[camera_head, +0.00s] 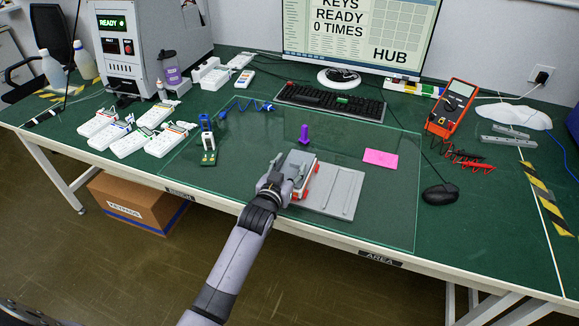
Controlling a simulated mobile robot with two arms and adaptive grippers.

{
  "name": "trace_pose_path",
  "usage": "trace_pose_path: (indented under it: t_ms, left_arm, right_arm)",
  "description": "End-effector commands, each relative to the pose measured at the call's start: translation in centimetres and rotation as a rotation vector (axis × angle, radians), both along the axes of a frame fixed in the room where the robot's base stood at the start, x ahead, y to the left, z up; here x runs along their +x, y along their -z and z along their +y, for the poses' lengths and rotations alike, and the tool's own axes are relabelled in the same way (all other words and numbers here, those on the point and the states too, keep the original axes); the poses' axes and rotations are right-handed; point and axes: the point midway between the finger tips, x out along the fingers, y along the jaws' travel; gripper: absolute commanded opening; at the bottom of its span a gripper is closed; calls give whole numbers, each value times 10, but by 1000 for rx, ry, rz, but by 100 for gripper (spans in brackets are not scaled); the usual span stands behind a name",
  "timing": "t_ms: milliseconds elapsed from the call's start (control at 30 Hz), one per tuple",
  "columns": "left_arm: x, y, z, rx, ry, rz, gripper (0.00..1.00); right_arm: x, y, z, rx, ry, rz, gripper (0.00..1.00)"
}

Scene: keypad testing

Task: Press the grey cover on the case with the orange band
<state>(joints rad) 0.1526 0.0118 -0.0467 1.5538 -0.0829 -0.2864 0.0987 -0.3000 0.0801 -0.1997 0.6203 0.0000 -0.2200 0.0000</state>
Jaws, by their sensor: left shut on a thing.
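The case with the orange band (311,181) is on the grey fixture plate (342,192) in the middle of the glass mat. Its top looks grey, and its orange-red edge shows on the right. My left gripper (287,173) is at the case's left side, shut on the case. The gripper and wrist hide the case's near left part, so the grey cover cannot be made out clearly. My right gripper is not in view.
A purple piece (304,134) stands behind the case. Several white keypads (131,143) lie at left. A keyboard (331,101) and an orange multimeter (452,107) are farther back.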

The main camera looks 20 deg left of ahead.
Motion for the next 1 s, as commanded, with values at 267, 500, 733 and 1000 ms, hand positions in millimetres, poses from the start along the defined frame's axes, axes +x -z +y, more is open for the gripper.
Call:
trace_pose_path:
  t_ms: [267, 500, 733, 1000]
  left_arm:
    - [0, 2, 0, 0, 0, 0, 23]
    - [0, 5, 0, 0, 0, -1, 23]
    - [0, 6, 0, 0, 0, -1, 23]
    - [0, 6, 0, 0, 0, -1, 23]
  right_arm:
    - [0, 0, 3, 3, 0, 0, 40]
    - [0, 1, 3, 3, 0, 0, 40]
    - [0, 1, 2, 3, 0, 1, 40]
    - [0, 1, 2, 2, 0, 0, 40]
